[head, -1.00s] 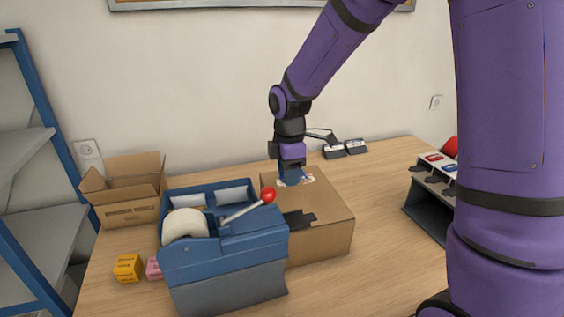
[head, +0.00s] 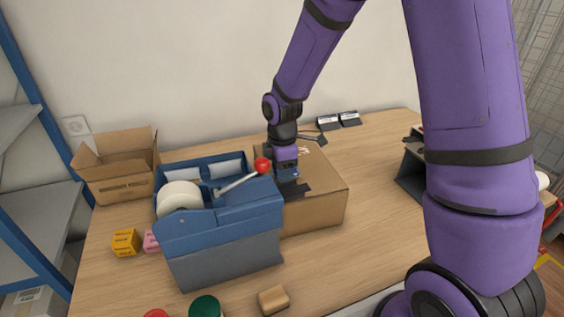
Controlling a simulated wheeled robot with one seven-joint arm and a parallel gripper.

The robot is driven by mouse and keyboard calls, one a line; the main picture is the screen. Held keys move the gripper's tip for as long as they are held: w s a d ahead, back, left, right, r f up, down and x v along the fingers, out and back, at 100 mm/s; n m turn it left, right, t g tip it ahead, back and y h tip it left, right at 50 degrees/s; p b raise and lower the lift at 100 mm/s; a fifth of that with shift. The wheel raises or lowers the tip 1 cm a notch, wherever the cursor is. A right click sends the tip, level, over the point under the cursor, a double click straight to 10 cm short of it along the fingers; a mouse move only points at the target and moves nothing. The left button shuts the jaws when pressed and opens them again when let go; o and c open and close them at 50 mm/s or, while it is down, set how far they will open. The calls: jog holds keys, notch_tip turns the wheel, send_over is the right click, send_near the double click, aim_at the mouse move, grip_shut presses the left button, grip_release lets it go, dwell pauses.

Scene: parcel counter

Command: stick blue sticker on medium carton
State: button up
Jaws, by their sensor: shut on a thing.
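A closed brown carton (head: 318,208), which I take for the medium carton, lies on the wooden counter behind the tape dispenser. A dark patch and a pale printed mark show on its top. My gripper (head: 287,178) points down at the top of this carton, near the dark patch. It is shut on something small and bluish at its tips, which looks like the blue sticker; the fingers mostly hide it. I cannot tell whether it touches the carton.
A blue tape dispenser (head: 222,235) with a red-knobbed lever stands close in front of the carton. An open carton (head: 120,178) stands at back left. Small yellow (head: 125,242) and pink (head: 151,241) boxes lie left. A tan block (head: 273,300) lies in front.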

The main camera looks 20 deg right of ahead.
jog(key=shift+f, duration=0.35)
jog(key=o, duration=0.7)
jog(key=shift+r, duration=0.1)
jog(key=shift+r, duration=2.7)
jog(key=shift+r, duration=4)
